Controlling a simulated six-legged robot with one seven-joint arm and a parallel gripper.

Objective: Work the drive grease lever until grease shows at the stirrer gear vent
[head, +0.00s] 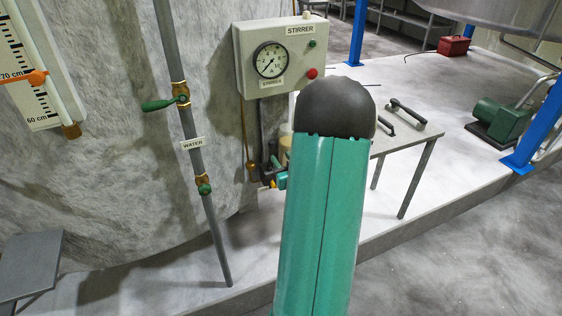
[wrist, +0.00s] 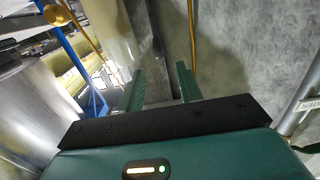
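Below the grey stirrer box (head: 275,58), a dark upright part (head: 261,125) runs down beside a thin copper-coloured line (head: 243,125) that ends in a brass fitting (head: 251,171). I cannot tell which part is the drive grease lever; the gear vent and any grease are not clear. My gripper (head: 270,178) is low by these parts, mostly hidden by my arm. In the wrist view my gripper (wrist: 160,84) is open, its two green fingers apart. A dark upright part (wrist: 146,45) stands beyond the left finger and the copper-coloured line (wrist: 191,40) beyond the right; contact is not clear.
The box carries a gauge (head: 270,60), a green button (head: 312,43) and a red button (head: 312,73). A water pipe (head: 193,130) with green-handled valves stands left. A small table (head: 400,138) with dark tools is right. A green motor (head: 502,119) and blue post (head: 540,125) stand farther right.

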